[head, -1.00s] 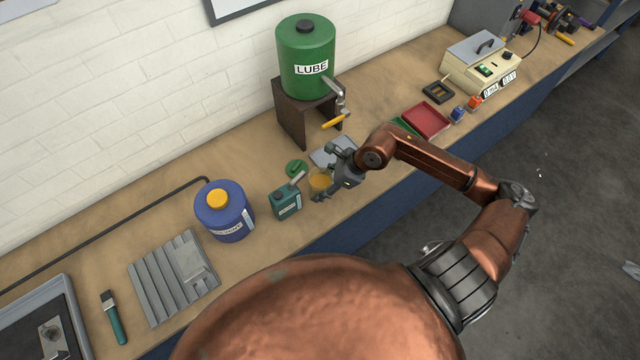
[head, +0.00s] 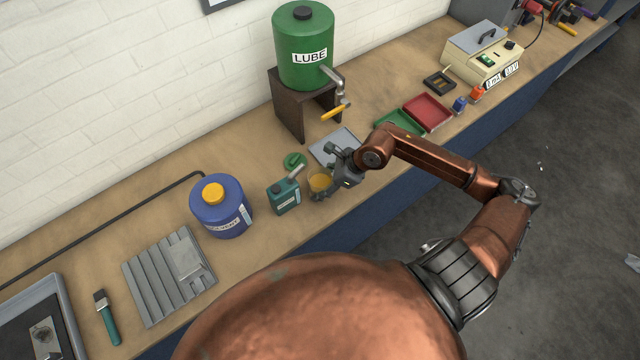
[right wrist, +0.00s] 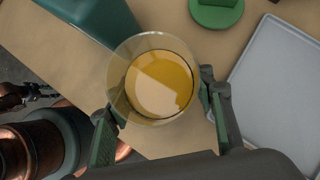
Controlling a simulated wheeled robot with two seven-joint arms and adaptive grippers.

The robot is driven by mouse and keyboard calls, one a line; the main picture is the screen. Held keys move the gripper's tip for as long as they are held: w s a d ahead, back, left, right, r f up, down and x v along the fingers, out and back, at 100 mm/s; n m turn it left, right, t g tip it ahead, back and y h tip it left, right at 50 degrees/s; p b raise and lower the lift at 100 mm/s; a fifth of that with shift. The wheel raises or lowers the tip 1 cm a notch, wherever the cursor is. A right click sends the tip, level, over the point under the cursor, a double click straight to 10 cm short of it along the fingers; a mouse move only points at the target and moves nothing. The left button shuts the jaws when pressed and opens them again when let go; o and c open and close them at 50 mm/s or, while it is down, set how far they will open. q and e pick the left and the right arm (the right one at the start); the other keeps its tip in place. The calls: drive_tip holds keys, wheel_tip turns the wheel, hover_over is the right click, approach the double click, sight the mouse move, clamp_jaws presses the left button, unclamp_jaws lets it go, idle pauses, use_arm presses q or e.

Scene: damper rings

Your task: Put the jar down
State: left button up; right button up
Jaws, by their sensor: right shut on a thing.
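A clear glass jar (head: 320,182) holds amber liquid and sits upright at the front part of the workbench. My right gripper (head: 334,177) is shut on the jar from the right. In the right wrist view the jar (right wrist: 158,85) is between the two fingers (right wrist: 160,122), one on each side. Whether its base touches the bench cannot be told. A green lid (head: 294,161) lies on the bench behind it; it also shows in the right wrist view (right wrist: 215,12). My left gripper is not in view.
A teal oil can (head: 285,197) stands close left of the jar. A grey flat tray (head: 333,146) lies behind the gripper, below the green LUBE drum (head: 304,50). A blue solvent jug (head: 219,207) is further left. The bench's front edge is near.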

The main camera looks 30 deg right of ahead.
drive_tip(key=shift+f, duration=0.4)
drive_tip(key=shift+f+b, duration=0.25)
drive_tip(key=shift+b, duration=0.2)
drive_tip(key=o, duration=1.5)
drive_tip(key=shift+o, duration=0.2)
drive_tip(key=v, duration=1.2)
